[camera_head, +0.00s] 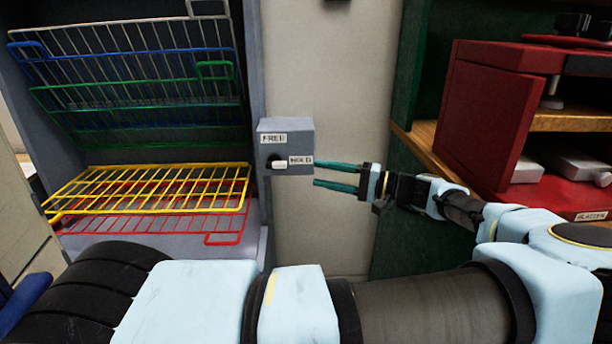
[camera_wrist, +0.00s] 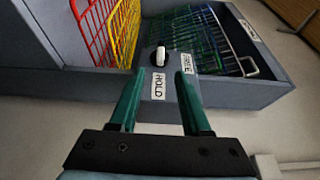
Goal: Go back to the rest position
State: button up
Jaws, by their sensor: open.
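My gripper (camera_head: 325,174) is open, with two thin green fingers pointing left at a grey switch box in the head view. It also shows in the wrist view (camera_wrist: 160,93), with nothing between its fingers. The grey box (camera_head: 300,130) carries the labels FREE above and HOLD below. A white knob (camera_head: 280,165) sits beside the HOLD label; it also shows in the wrist view (camera_wrist: 161,57), just beyond the fingertips. The fingertips look close to the box; I cannot tell whether they touch it.
Left of the box, a grey rack holds a yellow wire shelf (camera_head: 150,187), a red one (camera_head: 222,222), and raised blue, green and white ones. Bare wall (camera_head: 345,90) lies between.

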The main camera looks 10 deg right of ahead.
jog(key=shift+v, duration=0.9)
jog(key=a+f+n+g+h+p, duration=0.15)
jog(key=a+g, duration=0.25)
jog(key=a, duration=0.4)
jog(key=a+f+g+h, duration=0.2)
jog(key=a+f+g, duration=0.15)
jog(key=a, duration=0.35)
jog(key=a+f+n+g+h+p, duration=0.15)
jog(key=a+g, duration=0.25)
jog(key=a, duration=0.4)
jog(key=s+a+r+n+t+h+p, duration=0.2)
jog(key=s+a+r+h, duration=0.3)
jog(key=s+r+h, duration=0.3)
notch_tip(320, 180, up, 4)
jog(key=shift+t+h+p, duration=0.45)
jog(key=shift+t+h, duration=0.1)
jog(key=shift+h, duration=0.65)
